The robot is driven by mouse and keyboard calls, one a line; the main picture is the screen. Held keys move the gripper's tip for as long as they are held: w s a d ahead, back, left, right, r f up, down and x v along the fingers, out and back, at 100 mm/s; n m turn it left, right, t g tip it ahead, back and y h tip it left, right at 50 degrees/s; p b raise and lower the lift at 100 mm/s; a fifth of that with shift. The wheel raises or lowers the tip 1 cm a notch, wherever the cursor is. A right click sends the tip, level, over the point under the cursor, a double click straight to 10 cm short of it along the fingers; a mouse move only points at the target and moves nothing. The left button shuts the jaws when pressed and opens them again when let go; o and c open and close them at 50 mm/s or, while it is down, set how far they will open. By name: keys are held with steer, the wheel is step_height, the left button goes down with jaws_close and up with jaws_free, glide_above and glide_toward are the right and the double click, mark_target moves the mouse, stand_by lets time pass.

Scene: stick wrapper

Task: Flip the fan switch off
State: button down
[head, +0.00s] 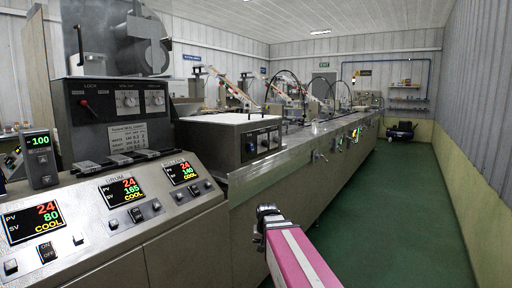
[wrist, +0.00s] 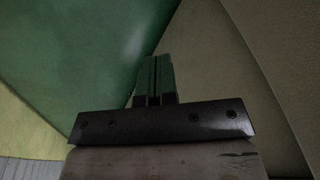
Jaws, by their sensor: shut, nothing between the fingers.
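The slanted control panel (head: 95,235) stands at the left in the head view, with rocker switches below its lit displays. One rocker marked on and off (head: 47,251) is at the near left, another (head: 136,214) is under the middle display, and a third (head: 194,190) is under the right display. I cannot read which one is the fan switch, nor its position. My gripper (wrist: 153,78) shows in the wrist view with its two fingers together and empty. No switch shows in that view. My pink arm is low in the head view, right of the panel and apart from it.
The long steel machine (head: 310,170) runs away from the panel. A grey upright box (head: 118,115) with a red-handled knob stands behind the panel. The green floor (head: 400,215) is clear on the right up to the wall. The wrist view shows floor and a plain grey-beige surface (wrist: 235,70).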

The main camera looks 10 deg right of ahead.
mark_target(252, 147)
steer(key=w+d+r+m+t, duration=0.15)
steer(key=w+r, duration=0.35)
steer(key=r, duration=0.7)
steer(key=w+r+m+t, duration=0.15)
steer(key=w+r, duration=0.35)
steer(key=r, duration=0.6)
step_height(252, 147, up, 24)
steer(key=w+d+m+t, duration=0.1)
steer(key=d+m+t, duration=0.1)
steer(key=shift+w+r+m+y, duration=0.25)
steer(key=shift+w+m+y, duration=0.05)
steer(key=shift+w+m, duration=0.1)
steer(key=shift+f, duration=0.1)
steer(key=shift+w+a+r+x, duration=0.25)
steer(key=shift+a+x, duration=0.15)
steer(key=shift+x, duration=1.65)
steer(key=shift+w+a+r+x, duration=0.15)
steer(key=shift+w+a+x, duration=0.2)
steer(key=shift+x, duration=1.7)
steer(key=shift+w+a+r+x, duration=0.15)
steer(key=shift+a+x, duration=0.3)
steer(key=shift+x, duration=1.6)
